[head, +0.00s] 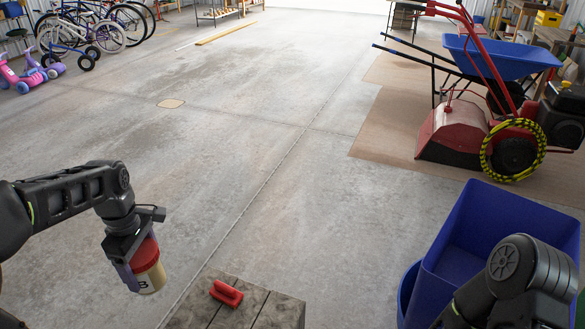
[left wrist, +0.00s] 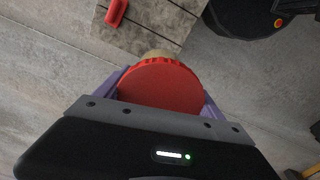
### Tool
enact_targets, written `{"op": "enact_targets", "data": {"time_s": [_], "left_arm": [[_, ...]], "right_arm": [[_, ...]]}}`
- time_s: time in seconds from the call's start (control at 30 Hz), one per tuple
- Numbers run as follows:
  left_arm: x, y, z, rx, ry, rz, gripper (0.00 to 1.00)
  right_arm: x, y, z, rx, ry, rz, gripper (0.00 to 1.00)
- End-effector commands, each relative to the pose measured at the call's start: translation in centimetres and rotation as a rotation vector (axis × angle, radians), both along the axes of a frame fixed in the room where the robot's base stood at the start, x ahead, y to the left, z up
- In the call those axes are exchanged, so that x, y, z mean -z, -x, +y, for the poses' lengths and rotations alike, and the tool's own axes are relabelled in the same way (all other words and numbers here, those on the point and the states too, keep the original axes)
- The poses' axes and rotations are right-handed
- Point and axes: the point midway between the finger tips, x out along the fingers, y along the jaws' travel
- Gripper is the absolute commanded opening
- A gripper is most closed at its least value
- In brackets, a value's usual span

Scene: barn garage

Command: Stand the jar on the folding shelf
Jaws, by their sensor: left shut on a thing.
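The jar (head: 150,272) has a red lid, a cream body and a dark letter mark. My left gripper (head: 140,262) is shut on it and holds it in the air, slightly tilted, left of a plank-topped wooden stand. In the left wrist view the jar's red lid (left wrist: 160,87) fills the space between the purple fingers, hiding most of the body. I cannot tell any folding shelf for certain. My right arm shows at the lower right, but its gripper is out of view.
The wooden stand (head: 262,312) at the bottom carries a small red object (head: 227,293). A blue bin (head: 490,215) stands at right, below a red mower (head: 465,130) and blue wheelbarrow (head: 500,55). Bikes (head: 80,30) and a pink scooter (head: 25,78) stand far left. The middle floor is clear.

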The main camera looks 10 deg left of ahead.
Motion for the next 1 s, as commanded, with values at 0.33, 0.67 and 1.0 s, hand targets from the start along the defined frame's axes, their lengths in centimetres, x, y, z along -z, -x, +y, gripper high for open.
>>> {"op": "enact_targets", "data": {"time_s": [0.33,0.67,1.0], "left_arm": [[-12.2,-0.4,0.2,0.021,0.000,0.000,0.26],[-14.4,-0.6,0.3,0.028,0.001,0.000,0.26],[-14.3,-0.6,0.3,0.028,0.000,0.000,0.26]], "right_arm": [[-11.5,0.5,0.4,-0.011,-0.005,0.010,0.36],[-13.5,0.7,0.5,-0.013,-0.006,0.014,0.36],[-13.4,0.7,0.5,-0.013,-0.006,0.014,0.36]]}}
